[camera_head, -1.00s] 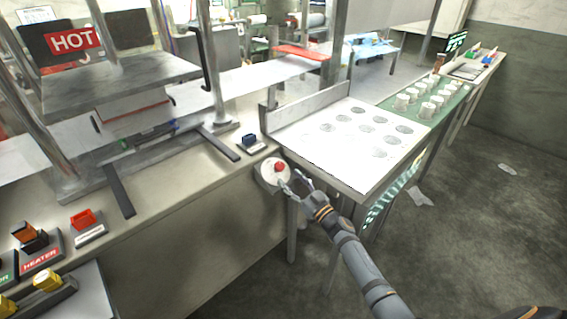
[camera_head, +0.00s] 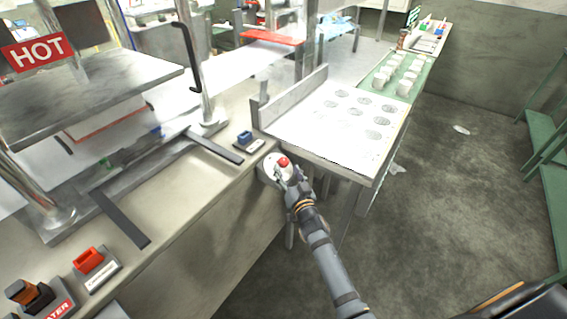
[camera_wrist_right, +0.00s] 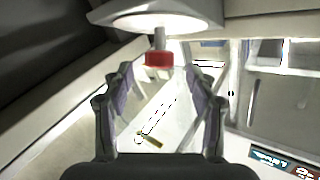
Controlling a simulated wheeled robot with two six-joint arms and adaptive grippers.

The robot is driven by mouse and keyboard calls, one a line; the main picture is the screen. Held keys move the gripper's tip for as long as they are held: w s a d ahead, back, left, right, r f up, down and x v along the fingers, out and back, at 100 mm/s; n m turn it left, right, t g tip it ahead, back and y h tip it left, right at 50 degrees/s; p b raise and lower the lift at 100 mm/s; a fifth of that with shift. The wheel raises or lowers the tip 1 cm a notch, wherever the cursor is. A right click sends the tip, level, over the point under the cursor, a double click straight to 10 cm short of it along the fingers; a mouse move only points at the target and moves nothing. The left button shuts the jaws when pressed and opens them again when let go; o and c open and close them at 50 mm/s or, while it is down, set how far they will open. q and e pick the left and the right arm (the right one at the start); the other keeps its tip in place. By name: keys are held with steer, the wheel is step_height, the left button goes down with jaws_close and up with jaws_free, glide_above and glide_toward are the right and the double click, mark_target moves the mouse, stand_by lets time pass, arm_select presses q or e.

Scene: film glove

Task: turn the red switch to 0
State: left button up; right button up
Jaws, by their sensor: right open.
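A red switch (camera_head: 88,260) sits on a grey base with a white label on the bench at the lower left. I cannot read its marks. A round red knob (camera_head: 283,161) on a white disc (camera_head: 268,169) is at the bench's front edge. My right gripper (camera_head: 285,172) is open at this knob, well to the right of the red switch. In the right wrist view the red knob (camera_wrist_right: 159,59) hangs on a short stem ahead of the open right gripper (camera_wrist_right: 160,90), roughly centred between the fingers. I cannot tell if they touch it. My left gripper is not in view.
A blue switch (camera_head: 244,138) stands near the white table (camera_head: 320,145) with round holes. An orange switch (camera_head: 25,292) is at the lower left. Metal posts and a plate (camera_head: 100,85) under the HOT sign (camera_head: 38,52) rise over the bench. Open floor lies right.

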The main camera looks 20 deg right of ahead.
mark_target(285, 166)
steer(key=w+b, duration=0.1)
steer(key=w, duration=0.3)
steer(key=shift+w+f, duration=0.1)
steer(key=shift+w, duration=0.45)
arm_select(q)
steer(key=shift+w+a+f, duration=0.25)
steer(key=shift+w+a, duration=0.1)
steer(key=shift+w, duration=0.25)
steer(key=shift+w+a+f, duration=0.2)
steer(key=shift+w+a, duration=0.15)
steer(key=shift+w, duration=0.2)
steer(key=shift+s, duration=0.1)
